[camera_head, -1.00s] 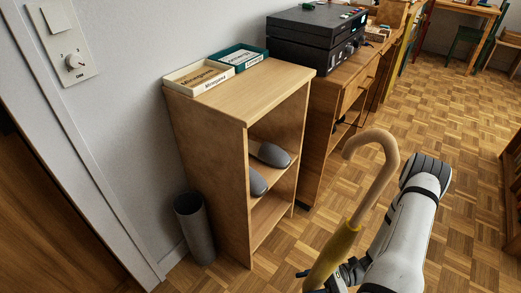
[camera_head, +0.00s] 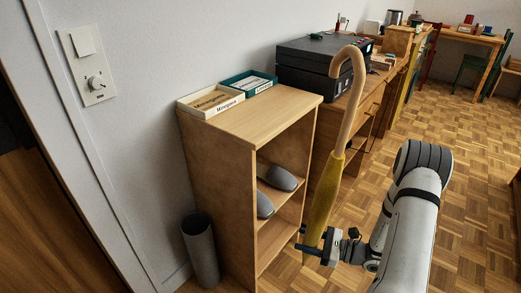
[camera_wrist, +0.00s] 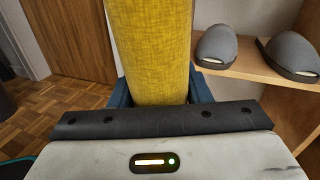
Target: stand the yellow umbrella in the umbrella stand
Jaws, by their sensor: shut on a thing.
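The yellow umbrella (camera_head: 324,198) has a curved wooden handle and stands nearly upright, handle up, leaning slightly. In the wrist view the yellow cloth (camera_wrist: 150,50) fills the space between the dark jaws. The umbrella stand (camera_head: 199,250) is a grey open cylinder on the floor, left of the shelf and against the wall. The umbrella is apart from it, on the shelf's other side.
A wooden shelf (camera_head: 218,175) stands between the stand and my gripper. It bears two trays (camera_head: 211,101) on top and grey slippers (camera_head: 278,178) inside. A black device (camera_head: 320,67) sits on the cabinet behind. Parquet floor (camera_head: 460,210) is clear at right.

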